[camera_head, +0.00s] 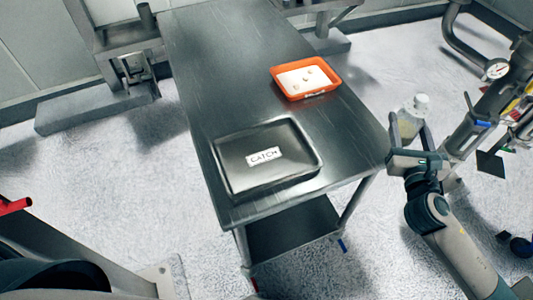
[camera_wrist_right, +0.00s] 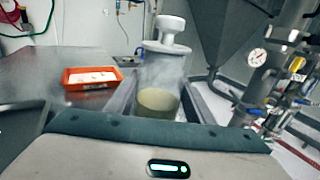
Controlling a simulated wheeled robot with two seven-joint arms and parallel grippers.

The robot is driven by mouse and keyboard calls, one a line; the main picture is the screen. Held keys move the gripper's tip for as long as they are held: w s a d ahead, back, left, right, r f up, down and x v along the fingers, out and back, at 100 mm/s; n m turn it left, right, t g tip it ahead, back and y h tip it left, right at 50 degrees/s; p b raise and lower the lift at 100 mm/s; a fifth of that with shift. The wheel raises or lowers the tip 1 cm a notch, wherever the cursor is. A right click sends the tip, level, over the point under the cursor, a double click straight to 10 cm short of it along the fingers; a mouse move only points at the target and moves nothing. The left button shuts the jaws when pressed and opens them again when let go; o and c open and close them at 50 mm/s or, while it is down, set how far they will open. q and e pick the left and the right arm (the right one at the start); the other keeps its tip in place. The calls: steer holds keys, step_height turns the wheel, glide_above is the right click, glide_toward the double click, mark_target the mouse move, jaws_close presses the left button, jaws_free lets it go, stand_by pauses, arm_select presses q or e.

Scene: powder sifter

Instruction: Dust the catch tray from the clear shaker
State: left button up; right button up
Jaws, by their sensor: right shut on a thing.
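The black catch tray (camera_head: 232,181), with a white label reading CATCH, lies on the near end of the metal table. My right gripper (camera_head: 408,130) is to the right of the table's edge, apart from the tray. It is shut on the clear shaker (camera_head: 412,116), which has a white top. In the right wrist view the clear shaker (camera_wrist_right: 160,75) stands about upright between the fingers, with pale yellowish powder in its lower part. My left gripper does not show clearly in either view.
An orange tray (camera_head: 331,71) with a white inside sits farther back on the metal table (camera_head: 215,65); the orange tray also shows in the right wrist view (camera_wrist_right: 91,86). Pipes with a gauge (camera_head: 497,69) stand at the right. Bare tabletop lies around both trays.

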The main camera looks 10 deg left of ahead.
stand_by(0.4)
steer(key=shift+s+a+f, duration=0.25)
steer(key=shift+s, duration=0.2)
steer(key=s+a+b, duration=0.1)
steer(key=s+a, duration=0.1)
steer(key=s, duration=0.5)
steer(key=s+a+f+h+b, duration=0.1)
steer(key=s+b, duration=0.1)
steer(key=s, duration=0.6)
steer(key=shift+s+a+f+m, duration=0.15)
steer(key=shift+a+f+m, duration=0.15)
steer(key=shift+a+m, duration=0.1)
steer(key=shift+a+f, duration=0.1)
